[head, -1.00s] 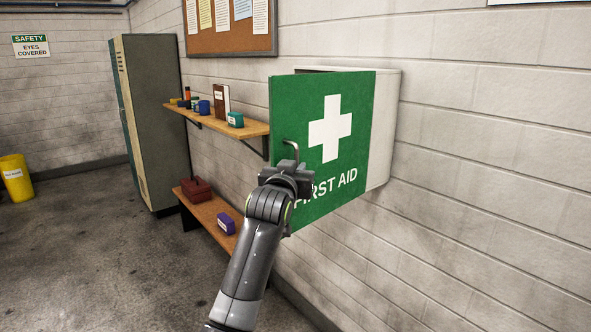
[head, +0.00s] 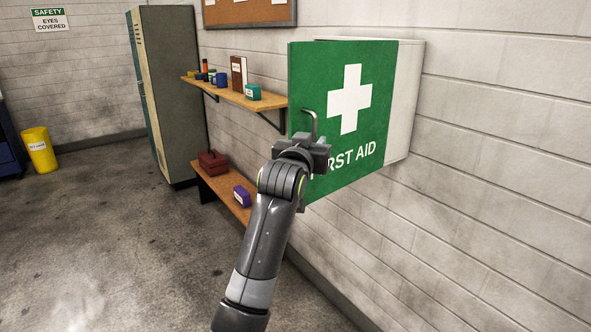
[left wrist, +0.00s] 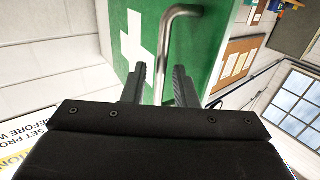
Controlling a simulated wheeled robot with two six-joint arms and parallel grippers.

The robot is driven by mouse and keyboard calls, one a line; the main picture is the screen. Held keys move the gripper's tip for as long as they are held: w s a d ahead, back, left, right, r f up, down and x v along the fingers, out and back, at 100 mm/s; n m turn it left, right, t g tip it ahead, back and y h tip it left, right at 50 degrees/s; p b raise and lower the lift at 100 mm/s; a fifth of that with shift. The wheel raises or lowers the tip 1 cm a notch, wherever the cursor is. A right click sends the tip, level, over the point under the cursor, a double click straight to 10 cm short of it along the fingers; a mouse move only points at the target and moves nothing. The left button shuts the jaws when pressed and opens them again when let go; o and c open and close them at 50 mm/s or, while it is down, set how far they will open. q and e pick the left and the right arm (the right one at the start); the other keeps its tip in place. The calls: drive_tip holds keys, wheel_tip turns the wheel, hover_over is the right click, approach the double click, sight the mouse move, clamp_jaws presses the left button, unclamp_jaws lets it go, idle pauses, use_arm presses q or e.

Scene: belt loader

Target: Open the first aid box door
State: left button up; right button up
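The first aid box (head: 408,105) is a white wall box with a green door (head: 378,75) bearing a white cross and lettering. My right gripper is out of view.
An upper shelf (head: 232,93) with small items and a lower bench (head: 222,190) with a red toolbox (head: 213,163) and purple box (head: 242,196) are left of the box. A tall locker (head: 172,90) stands beyond.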

use_arm(q)
drive_tip(key=b+v, duration=0.4)
drive_tip(key=v, duration=1)
drive_tip(key=shift+s+b, duration=0.35)
drive_tip(key=shift+b, duration=0.05)
